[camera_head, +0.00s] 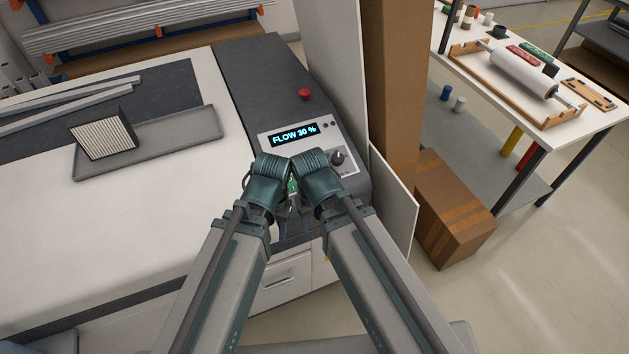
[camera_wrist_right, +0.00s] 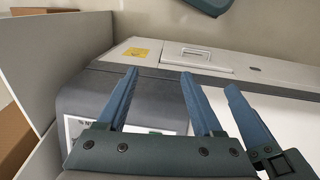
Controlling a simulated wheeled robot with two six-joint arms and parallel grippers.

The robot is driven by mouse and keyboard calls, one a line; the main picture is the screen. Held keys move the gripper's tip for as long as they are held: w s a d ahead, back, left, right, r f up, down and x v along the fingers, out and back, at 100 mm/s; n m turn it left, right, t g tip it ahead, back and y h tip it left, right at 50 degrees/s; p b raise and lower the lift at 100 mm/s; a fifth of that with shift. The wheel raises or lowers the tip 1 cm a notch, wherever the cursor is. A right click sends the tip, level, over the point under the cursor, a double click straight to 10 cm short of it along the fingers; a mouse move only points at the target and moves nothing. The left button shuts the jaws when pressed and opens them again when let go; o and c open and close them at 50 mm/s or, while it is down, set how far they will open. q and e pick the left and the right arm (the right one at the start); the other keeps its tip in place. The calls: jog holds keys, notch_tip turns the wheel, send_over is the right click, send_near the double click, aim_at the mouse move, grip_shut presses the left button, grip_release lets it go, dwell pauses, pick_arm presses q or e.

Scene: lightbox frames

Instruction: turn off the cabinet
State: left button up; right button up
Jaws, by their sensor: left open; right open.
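The cabinet has a dark grey end section (camera_head: 262,75) beside a long pale top. Its control panel carries a lit display (camera_head: 294,134) reading "FLOW 30 %", a black knob (camera_head: 338,157), small round indicators and a red mushroom button (camera_head: 305,94) behind. My left gripper (camera_head: 267,180) and right gripper (camera_head: 318,178) are close together over the panel's near part and hide some of it. A small green spot (camera_head: 293,186) shows between them; I cannot tell what it is. In the right wrist view my right gripper (camera_wrist_right: 159,75) is open with nothing between its fingers.
A grey tray (camera_head: 190,137) with a pleated filter (camera_head: 103,134) lies on the pale top. A white upright panel and a brown post stand right of the cabinet, near a cardboard box (camera_head: 447,205). A drawer handle (camera_wrist_right: 195,55) and yellow label (camera_wrist_right: 135,52) show on the front.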

jog(key=w+a+r+t+y+p, duration=0.2)
jog(key=w+a+r+t+p, duration=0.2)
jog(key=w+r+p, duration=0.45)
jog(key=b, duration=1.5)
send_near(293, 186)
jog(key=x, duration=0.7)
jog(key=shift+w+f, duration=0.1)
jog(key=shift+f, duration=0.25)
jog(key=shift+r, duration=0.1)
jog(key=shift+c, duration=0.3)
grip_shut()
